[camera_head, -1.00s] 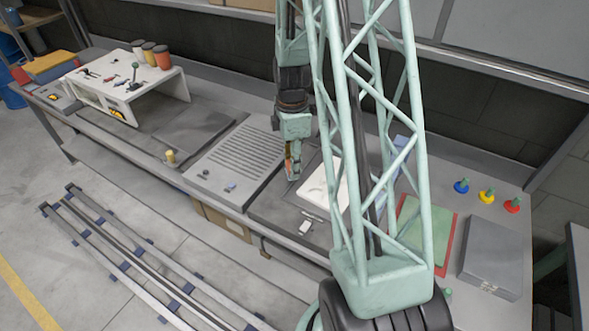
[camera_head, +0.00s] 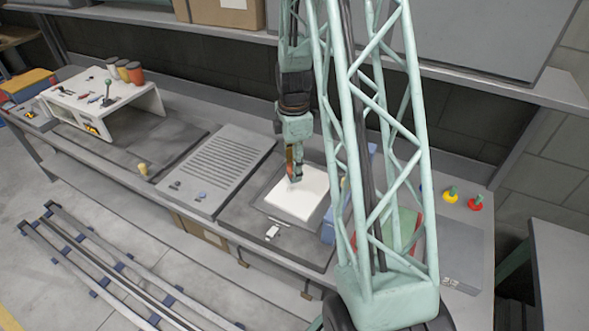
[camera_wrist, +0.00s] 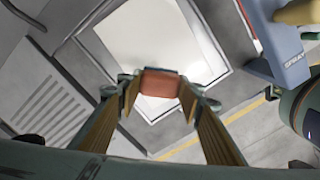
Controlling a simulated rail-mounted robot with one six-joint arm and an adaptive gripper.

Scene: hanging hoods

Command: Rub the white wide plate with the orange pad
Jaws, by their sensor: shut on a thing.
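The white wide plate (camera_head: 303,199) lies flat on a dark grey panel on the bench. It also fills the upper middle of the wrist view (camera_wrist: 150,40). My gripper (camera_head: 295,178) points down over the back left part of the plate in the head view. In the wrist view my gripper (camera_wrist: 160,88) is shut on the orange pad (camera_wrist: 160,83), which sits between the fingertips with the plate behind it. I cannot tell whether the pad touches the plate.
A blue spray bottle (camera_wrist: 283,45) stands close to the right of the plate. A small white object (camera_head: 272,231) lies in front of it. A slotted grey panel (camera_head: 222,160) is on the left. A white stand (camera_head: 75,95) with cups is at far left; a grey box (camera_head: 462,255) is on the right.

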